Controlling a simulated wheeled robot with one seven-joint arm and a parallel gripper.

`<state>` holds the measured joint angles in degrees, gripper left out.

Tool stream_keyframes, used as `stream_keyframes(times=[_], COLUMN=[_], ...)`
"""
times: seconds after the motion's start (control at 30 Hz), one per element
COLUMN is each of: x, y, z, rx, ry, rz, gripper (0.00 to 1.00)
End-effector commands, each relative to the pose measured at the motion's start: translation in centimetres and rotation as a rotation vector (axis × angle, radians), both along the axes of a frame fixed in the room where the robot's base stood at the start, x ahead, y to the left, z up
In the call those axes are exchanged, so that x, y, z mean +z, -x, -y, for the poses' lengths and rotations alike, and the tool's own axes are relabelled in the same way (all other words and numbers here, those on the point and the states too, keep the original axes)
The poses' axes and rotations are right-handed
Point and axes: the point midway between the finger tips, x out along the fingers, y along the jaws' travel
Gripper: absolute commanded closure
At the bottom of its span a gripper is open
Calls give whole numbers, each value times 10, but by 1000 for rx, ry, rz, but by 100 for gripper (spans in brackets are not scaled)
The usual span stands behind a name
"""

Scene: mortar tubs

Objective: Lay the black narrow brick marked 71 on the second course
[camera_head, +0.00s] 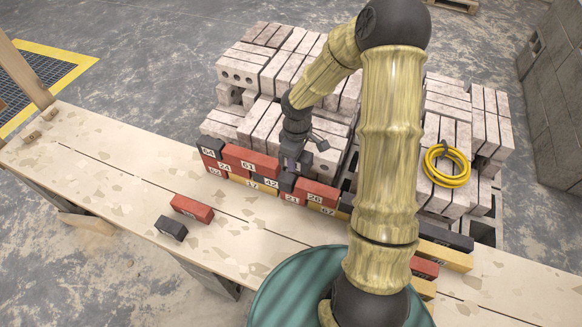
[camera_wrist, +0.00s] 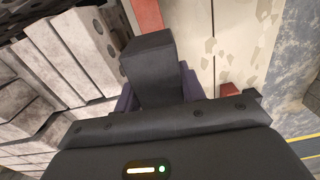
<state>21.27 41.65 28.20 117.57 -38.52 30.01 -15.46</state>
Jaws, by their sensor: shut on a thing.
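My gripper (camera_head: 292,166) points down over the brick wall on the table. In the wrist view my gripper (camera_wrist: 157,92) is shut on a black narrow brick (camera_wrist: 150,62). In the head view a black brick (camera_head: 287,182) shows below the fingers, at the wall between the brick marked 42 (camera_head: 270,182) and the red brick marked 26 (camera_head: 316,192). No number shows on the held brick, and I cannot tell whether it touches the wall.
A loose red brick (camera_head: 192,208) and a small black brick (camera_head: 171,228) lie on the table (camera_head: 110,165) in front of the wall. More bricks (camera_head: 446,236) lie at the right. Grey block stacks (camera_head: 250,72) stand behind, one bearing a yellow coil (camera_head: 446,166).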

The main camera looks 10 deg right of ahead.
Motion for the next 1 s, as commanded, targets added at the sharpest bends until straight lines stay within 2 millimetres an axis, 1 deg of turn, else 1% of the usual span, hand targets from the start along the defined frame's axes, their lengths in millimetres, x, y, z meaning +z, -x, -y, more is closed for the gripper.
stream_keyframes(times=[0.03, 0.13, 0.47, 0.57, 0.8, 0.9, 1.0], x=[5, 8, 6, -4, -46, -54, -55], y=[0, 1, 1, 1, 2, 1, 1], z=[0, 1, 1, 1, 1, 3, 1], rx=[26, 58, 58, 59, 59, 54, 58], ry=[1, 3, 3, 2, 2, 3, 3], rz=[2, 0, -1, -2, -3, 0, 1], gripper=[96, 96, 96, 96, 96, 96, 96])
